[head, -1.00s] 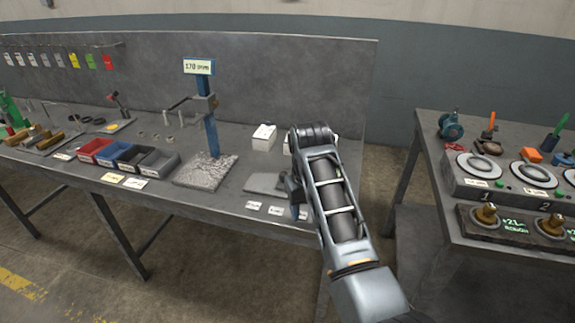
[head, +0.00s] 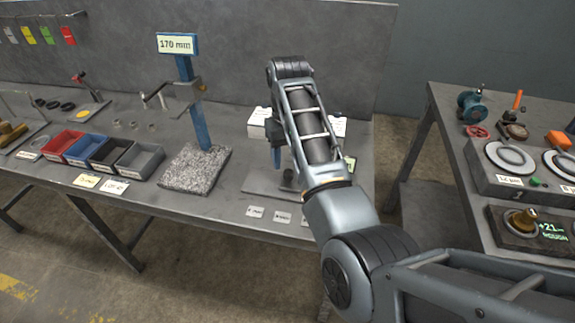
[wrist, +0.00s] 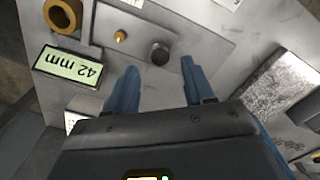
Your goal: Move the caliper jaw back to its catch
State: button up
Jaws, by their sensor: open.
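A blue upright (head: 200,126) stands on a speckled stone base (head: 194,170) and carries a "170 mm" sign (head: 178,44). A grey sliding piece with a jaw arm (head: 162,96) sits partway up it, pointing left. I cannot make out the catch. The stone base also shows at the right of the wrist view (wrist: 283,88). My gripper (wrist: 160,88) is open and empty above a grey plate (wrist: 180,30) with a dark round knob (wrist: 160,53) and a small brass pin (wrist: 119,36). In the head view my arm partly hides the plate.
Red, blue, black and grey bins (head: 138,159) stand left of the stone base. A "42 mm" display (wrist: 69,66) and a brass ring (wrist: 62,16) are at the wrist view's left. A second bench (head: 450,130) with dials stands right, across a gap.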

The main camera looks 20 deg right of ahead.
aim_at(288, 172)
jog(key=shift+f, duration=2.4)
grip_shut()
jog(key=shift+a, duration=0.1)
